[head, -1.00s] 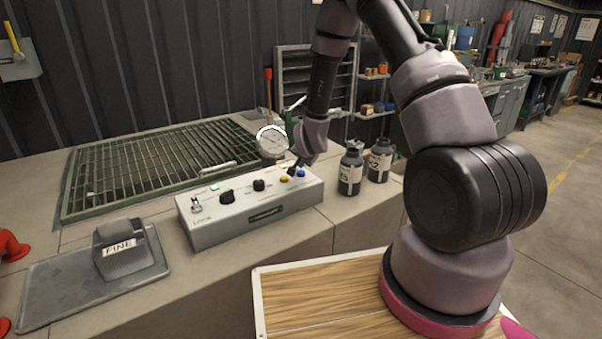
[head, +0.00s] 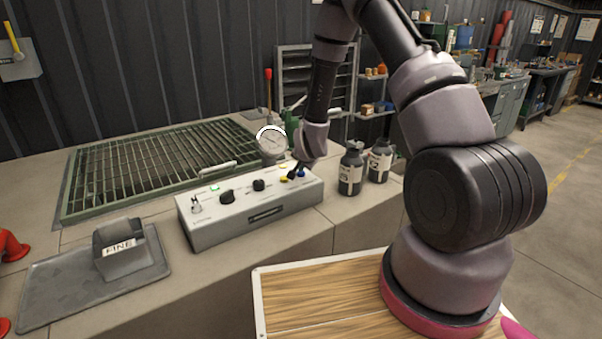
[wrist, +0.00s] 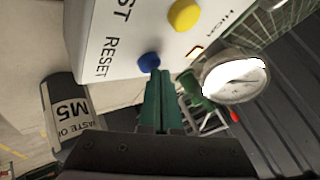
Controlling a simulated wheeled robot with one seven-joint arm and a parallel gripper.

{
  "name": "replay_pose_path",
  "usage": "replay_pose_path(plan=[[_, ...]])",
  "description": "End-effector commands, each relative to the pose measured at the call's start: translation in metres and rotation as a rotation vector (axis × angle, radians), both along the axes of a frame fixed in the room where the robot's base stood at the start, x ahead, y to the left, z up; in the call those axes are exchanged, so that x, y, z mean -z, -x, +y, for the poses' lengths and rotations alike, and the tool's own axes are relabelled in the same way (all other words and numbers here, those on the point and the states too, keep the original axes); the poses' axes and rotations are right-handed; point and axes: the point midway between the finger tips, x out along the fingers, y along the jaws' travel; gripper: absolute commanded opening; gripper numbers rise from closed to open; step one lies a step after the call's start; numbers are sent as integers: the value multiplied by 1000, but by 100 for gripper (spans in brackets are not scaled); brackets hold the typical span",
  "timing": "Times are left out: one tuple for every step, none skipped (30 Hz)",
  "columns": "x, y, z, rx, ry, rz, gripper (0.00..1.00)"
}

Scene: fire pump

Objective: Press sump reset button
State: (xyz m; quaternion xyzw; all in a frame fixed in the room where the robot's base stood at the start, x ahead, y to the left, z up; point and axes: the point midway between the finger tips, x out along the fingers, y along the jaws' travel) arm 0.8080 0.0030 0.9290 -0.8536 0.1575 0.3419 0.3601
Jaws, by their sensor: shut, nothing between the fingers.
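The control box (head: 262,219) is a light grey panel with knobs and buttons on its sloped top. A blue button (wrist: 148,62) sits beside the printed word RESET in the wrist view. In the head view the blue button (head: 302,173) is partly covered by my fingers. A yellow button (wrist: 184,15) is next to it, and the yellow button also shows in the head view (head: 284,179). My gripper (wrist: 157,73) is shut and empty, its tips right at the blue button's edge. I cannot tell whether they touch it.
A round gauge (head: 271,141) stands close behind the box. Dark bottles (head: 351,172) stand to its right.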

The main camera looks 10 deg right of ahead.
Motion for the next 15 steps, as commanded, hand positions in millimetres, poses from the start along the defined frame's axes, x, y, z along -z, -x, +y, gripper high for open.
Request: replay_pose_path(plan=[[1,0,0,0,0,0,0],[1,0,0,0,0,0,0],[2,0,0,0,0,0,0],[2,0,0,0,0,0,0],[2,0,0,0,0,0,0],[3,0,0,0,0,0,0],[3,0,0,0,0,0,0],[3,0,0,0,0,0,0],[4,0,0,0,0,0,0],[4,0,0,0,0,0,0],[5,0,0,0,0,0,0],[5,0,0,-1,0,-1,0],[5,0,0,-1,0,-1,0],[5,0,0,0,0,-1,0],[5,0,0,0,0,-1,0]])
